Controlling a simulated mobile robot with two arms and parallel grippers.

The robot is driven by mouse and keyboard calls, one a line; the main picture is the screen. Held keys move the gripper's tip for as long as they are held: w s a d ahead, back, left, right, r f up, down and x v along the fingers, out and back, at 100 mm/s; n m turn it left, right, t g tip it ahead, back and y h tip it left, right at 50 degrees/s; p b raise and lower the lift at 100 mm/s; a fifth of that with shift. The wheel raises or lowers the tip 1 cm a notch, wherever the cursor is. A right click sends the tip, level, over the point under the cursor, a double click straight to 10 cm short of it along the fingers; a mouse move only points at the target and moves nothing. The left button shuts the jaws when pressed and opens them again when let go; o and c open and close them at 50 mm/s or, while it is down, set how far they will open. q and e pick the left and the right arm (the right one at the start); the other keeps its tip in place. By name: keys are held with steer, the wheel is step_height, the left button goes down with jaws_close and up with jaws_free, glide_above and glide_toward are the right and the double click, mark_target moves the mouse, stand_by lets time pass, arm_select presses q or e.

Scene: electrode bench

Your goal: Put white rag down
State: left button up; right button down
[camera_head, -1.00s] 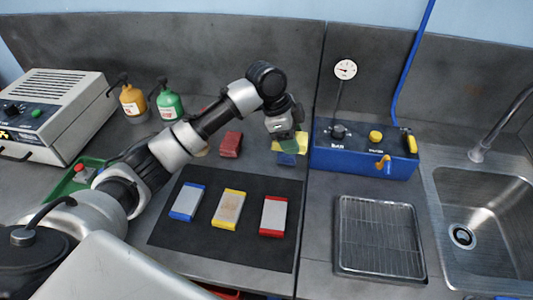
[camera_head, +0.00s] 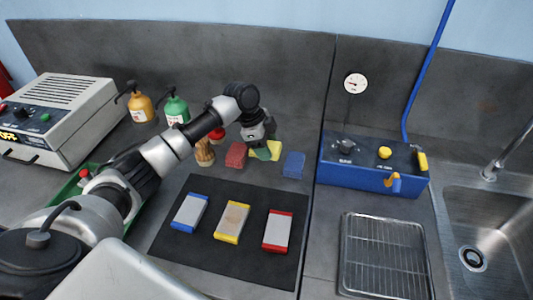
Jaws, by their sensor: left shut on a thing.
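My left gripper (camera_head: 257,143) points down behind the black mat, shut on a small greenish cloth-like piece (camera_head: 262,154), mostly hidden by the jaws. I cannot make out a plainly white rag. A yellow cloth (camera_head: 275,150) lies just right of the held piece, partly behind it; I cannot tell whether they touch. A red cloth (camera_head: 236,155) lies to the left of the gripper and a blue cloth (camera_head: 293,165) to the right. My right gripper is not in view.
The black mat (camera_head: 180,250) bears blue-, yellow- and red-ended plates. A blue control box (camera_head: 350,176), a wire-rack tray (camera_head: 385,260) and a sink (camera_head: 485,225) are at the right.

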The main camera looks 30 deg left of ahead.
mark_target(266, 163)
arm_select(q)
step_height(266, 163, down, 3)
steer(key=shift+f+p, duration=0.2)
steer(key=shift+p, duration=0.25)
steer(key=shift+f, duration=0.3)
steer(key=shift+f, duration=0.15)
steer(key=o, duration=0.8)
steer(key=shift+r, duration=0.2)
steer(key=b+v, duration=0.1)
steer(key=v, duration=1.1)
steer(key=shift+b, duration=0.35)
